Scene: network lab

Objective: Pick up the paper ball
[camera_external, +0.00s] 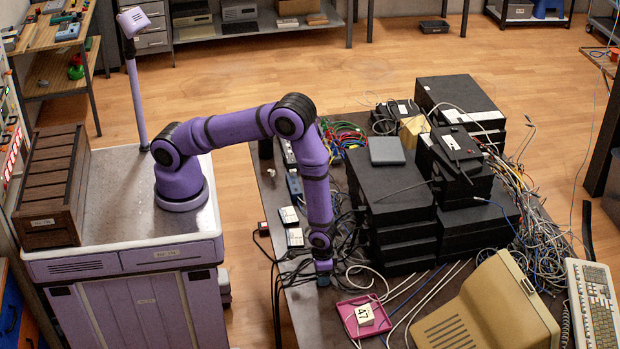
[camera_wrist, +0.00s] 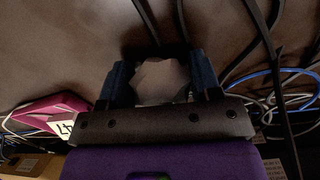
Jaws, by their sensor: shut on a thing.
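The paper ball (camera_wrist: 162,80) is a crumpled pale lump between the two blue fingers of my gripper (camera_wrist: 162,85) in the wrist view. The fingers are shut on it, one on each side. In the external view my gripper (camera_external: 323,280) points down low over the table (camera_external: 312,310), near the pink tray. The paper ball cannot be made out in that view. Whether it touches the table is not clear.
A pink tray (camera_external: 349,318) with a white block marked 47 (camera_external: 365,314) is right beside my gripper. Black boxes (camera_external: 390,190) are stacked behind to the right. Loose cables (camera_external: 435,290) lie around. A beige monitor (camera_external: 490,310) and keyboard (camera_external: 596,305) stand at the right.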

